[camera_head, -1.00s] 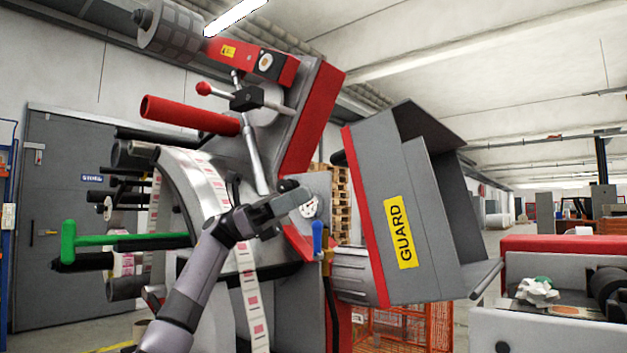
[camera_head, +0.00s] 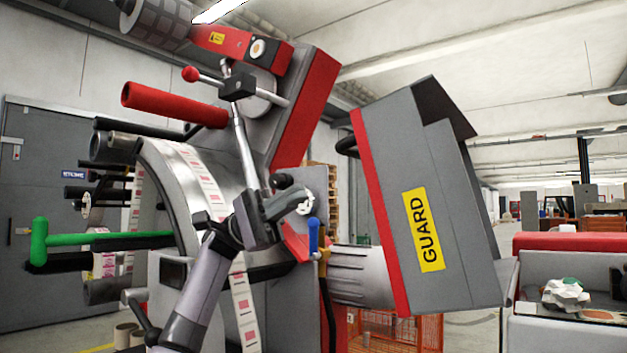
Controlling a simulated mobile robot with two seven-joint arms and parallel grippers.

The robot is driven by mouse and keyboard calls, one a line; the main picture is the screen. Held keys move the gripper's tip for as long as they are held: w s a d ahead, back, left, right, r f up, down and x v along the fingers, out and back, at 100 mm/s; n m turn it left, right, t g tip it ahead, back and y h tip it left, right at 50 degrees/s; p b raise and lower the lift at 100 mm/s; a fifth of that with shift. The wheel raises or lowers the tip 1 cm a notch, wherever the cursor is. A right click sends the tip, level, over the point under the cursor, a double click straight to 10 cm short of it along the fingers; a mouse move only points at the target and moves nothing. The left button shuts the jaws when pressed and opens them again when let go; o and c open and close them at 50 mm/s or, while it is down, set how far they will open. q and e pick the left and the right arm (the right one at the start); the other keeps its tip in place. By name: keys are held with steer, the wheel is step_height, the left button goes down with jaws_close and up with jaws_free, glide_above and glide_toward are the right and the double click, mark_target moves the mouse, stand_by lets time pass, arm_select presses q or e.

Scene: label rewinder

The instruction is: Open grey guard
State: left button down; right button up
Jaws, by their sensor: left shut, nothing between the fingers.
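The grey guard (camera_head: 397,150) is a large tilted box on the right side of the machine. It has a red edge strip along its left side and a yellow GUARD label (camera_head: 423,230). A black handle (camera_head: 347,147) sticks out at its upper left. My left gripper (camera_head: 300,204) is in front of the machine's middle, left of the guard and apart from it. It is shut and empty, and its fingers point right. My left arm hides part of the label web and machine body. My right gripper is not in view.
The rewinder's red-handled lever (camera_head: 247,140) rises just above my left gripper. A blue-handled lever (camera_head: 314,236) stands close to its right. A green-handled bar (camera_head: 75,239) and rollers project at left. An orange wire crate (camera_head: 395,332) stands below the guard.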

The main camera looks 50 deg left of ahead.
arm_select(q)
steer(key=p, duration=0.2)
glide_toward(355, 157)
steer(key=w+d+r, duration=0.2)
steer(key=d+r, duration=0.1)
steer(key=d, duration=0.1)
steer(key=shift+w+d, duration=0.4)
steer(key=shift+r, duration=0.1)
steer(key=d+r+p, duration=0.1)
steer(key=r, duration=0.1)
steer(key=w+d+r+p, duration=0.1)
steer(key=d+r+p, duration=0.1)
steer(key=shift+d+r, duration=0.2)
steer(key=shift+d, duration=0.05)
steer(key=shift+f, duration=0.1)
